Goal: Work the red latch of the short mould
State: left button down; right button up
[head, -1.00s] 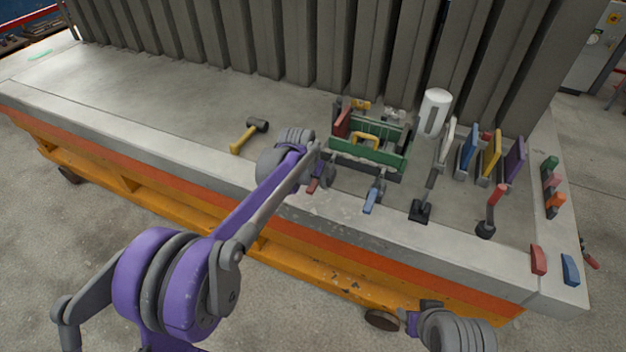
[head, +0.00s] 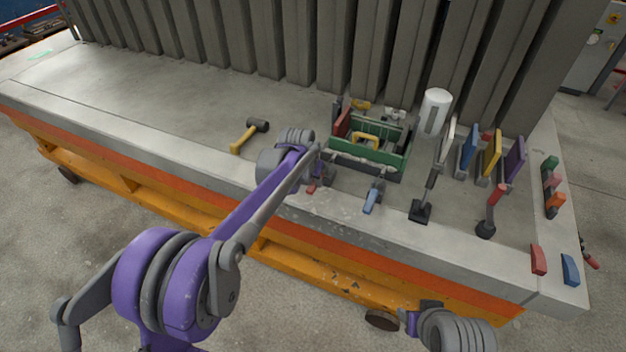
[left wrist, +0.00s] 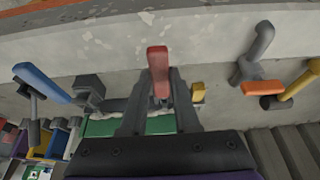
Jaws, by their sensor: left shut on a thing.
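The short mould is a green-walled box (head: 400,162) on the bench, with a yellow handle (head: 365,140) inside it. Its red latch (head: 311,189) shows as a small red end at the mould's front left. My left gripper (head: 318,170) is at that corner, mostly hidden by its own wrist. In the left wrist view the red latch handle (left wrist: 158,68) stands between the two dark fingers, which are shut on it. A blue latch (head: 371,201) is at the front right of the mould. My right arm shows at the bottom right; its fingers are not clear.
A yellow-handled hammer (head: 243,138) lies left of the mould. A white cylinder (head: 435,110) and blue, yellow and purple panels (head: 514,160) stand to the right. A red-handled lever (head: 497,195) stands nearer the front. Tall grey ribs (head: 300,45) line the back. The bench's left is clear.

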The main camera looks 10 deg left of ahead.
pick_arm(q)
jog(key=shift+r, duration=0.15)
pick_arm(e)
jog(key=shift+r, duration=0.1)
dwell(0.6)
pick_arm(q)
jog(key=shift+w+d+r+g+p, duration=0.15)
jog(key=shift+w+r+g+p, duration=0.3)
jog(key=shift+r+g+p, duration=0.2)
jog(key=w+r+g+p, duration=0.1)
jog(key=w+r+g+y+p, duration=0.1)
jog(key=r+g+p, duration=0.1)
jog(key=shift+w+d+y, duration=0.3)
jog(key=shift+d, duration=0.05)
jog(key=shift+w+d+r+g+p, duration=0.15)
jog(key=shift+w+r+g+p, duration=0.15)
jog(key=shift+g, duration=0.35)
jog(key=shift+w+d+r+g+y, duration=0.15)
jog(key=shift+w+g+y, duration=0.15)
jog(key=shift+w+g, duration=0.1)
pick_arm(e)
jog(key=w+r+t, duration=0.1)
jog(key=w+r, duration=0.3)
jog(key=r, duration=0.3)
jog(key=shift+r, duration=0.25)
